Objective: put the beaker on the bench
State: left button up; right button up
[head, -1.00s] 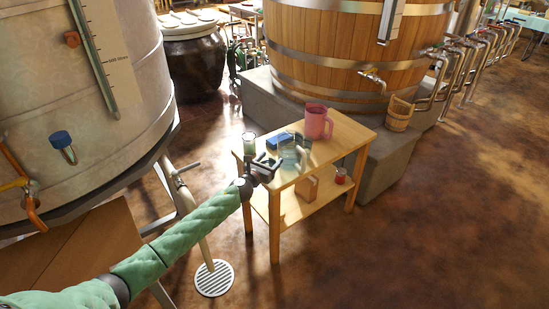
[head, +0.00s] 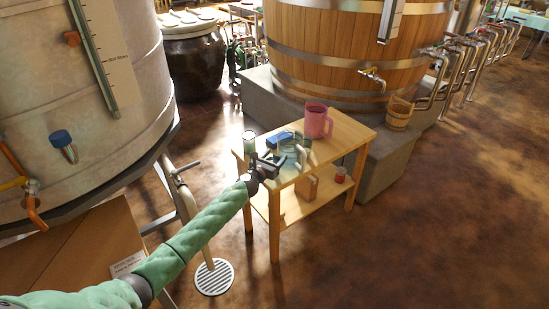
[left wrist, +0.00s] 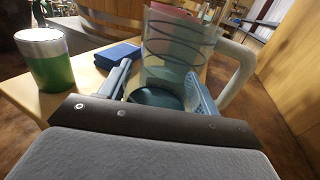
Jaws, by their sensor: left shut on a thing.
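The beaker is a clear, ringed jug with a pale handle (head: 291,152), at the front of the small wooden bench (head: 337,150). In the left wrist view the beaker (left wrist: 172,62) stands between the two blue-grey fingers, its handle to the right. My left gripper (head: 274,162) is shut on the beaker. The gripper hides part of its lower body, and I cannot tell whether its base touches the bench top. My right gripper is not in view.
A green-filled glass jar (head: 249,142) and a blue box (head: 280,140) are close to the beaker. A pink pitcher (head: 317,121) stands behind it. A brown block (head: 306,188) and a red jar (head: 340,175) are on the lower shelf. The bench top's right end is clear.

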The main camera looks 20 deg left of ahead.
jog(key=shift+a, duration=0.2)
pick_arm(q)
jog(key=o, duration=1.1)
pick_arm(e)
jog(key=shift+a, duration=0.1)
pick_arm(q)
jog(key=shift+r, duration=0.1)
jog(key=shift+s+a, duration=0.1)
jog(key=shift+s, duration=0.25)
jog(key=shift+b+v, duration=0.55)
jog(key=shift+v, duration=5.1)
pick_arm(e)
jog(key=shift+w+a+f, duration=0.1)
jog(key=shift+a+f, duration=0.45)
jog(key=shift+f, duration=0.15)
